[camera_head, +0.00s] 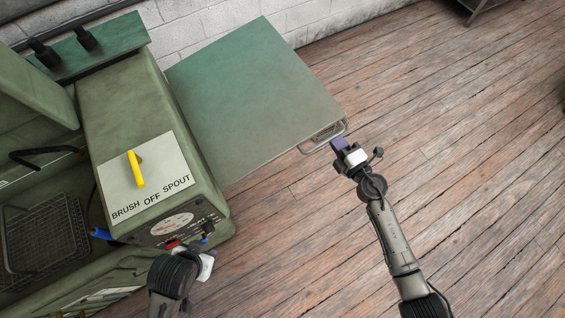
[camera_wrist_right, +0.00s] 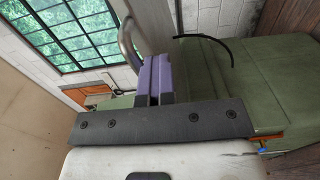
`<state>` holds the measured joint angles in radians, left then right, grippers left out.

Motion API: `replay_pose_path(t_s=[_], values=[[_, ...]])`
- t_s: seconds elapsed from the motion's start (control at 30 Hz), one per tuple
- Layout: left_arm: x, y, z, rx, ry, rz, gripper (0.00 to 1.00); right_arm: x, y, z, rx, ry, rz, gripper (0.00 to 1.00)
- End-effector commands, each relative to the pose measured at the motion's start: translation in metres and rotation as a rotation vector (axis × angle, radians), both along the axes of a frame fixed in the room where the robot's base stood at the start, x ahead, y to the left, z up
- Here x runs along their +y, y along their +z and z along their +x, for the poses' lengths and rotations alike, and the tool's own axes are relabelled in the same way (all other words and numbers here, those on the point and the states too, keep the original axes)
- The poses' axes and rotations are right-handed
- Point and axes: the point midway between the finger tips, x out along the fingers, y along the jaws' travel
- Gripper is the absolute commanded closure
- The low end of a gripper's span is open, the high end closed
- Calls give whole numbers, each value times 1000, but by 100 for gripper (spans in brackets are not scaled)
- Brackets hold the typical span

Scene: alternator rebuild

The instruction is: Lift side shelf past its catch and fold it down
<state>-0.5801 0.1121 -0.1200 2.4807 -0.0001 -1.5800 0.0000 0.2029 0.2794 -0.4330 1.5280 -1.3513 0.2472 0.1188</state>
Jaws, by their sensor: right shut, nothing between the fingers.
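The side shelf (camera_head: 245,100) is a flat green panel standing out from the right side of the green machine (camera_head: 125,95). It looks roughly level. A metal bar handle (camera_head: 326,138) sits at its near right corner; a curved metal bar (camera_wrist_right: 128,42) also shows in the right wrist view. My right gripper (camera_head: 338,145) is just beside the handle, its purple fingers (camera_wrist_right: 155,78) shut and empty. I cannot tell whether they touch the bar. My left gripper (camera_head: 208,252) is by the machine's front panel; its fingers are unclear. The catch is hidden.
The machine's top carries a "BRUSH OFF SPOUT" plate (camera_head: 150,180) with a yellow lever (camera_head: 136,169). A gauge (camera_head: 172,223) is on its front. A wire basket (camera_head: 45,238) sits at left. A brick wall (camera_head: 205,28) stands behind; the wooden floor (camera_head: 450,120) at right is clear.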

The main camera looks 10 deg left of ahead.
Motion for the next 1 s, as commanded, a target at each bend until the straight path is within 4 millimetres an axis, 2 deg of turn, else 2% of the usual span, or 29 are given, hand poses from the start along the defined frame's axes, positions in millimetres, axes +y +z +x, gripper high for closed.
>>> replay_pose_path(t_s=[0.03,0.5,1.0], values=[[0,-7,0,0,1,-1,64,-1,-5,1,-3,-2,2,100],[2,-40,0,1,-5,8,64,-1,-41,2,-2,1,4,100],[4,-52,0,1,-9,13,64,0,-55,1,-3,3,3,100]])
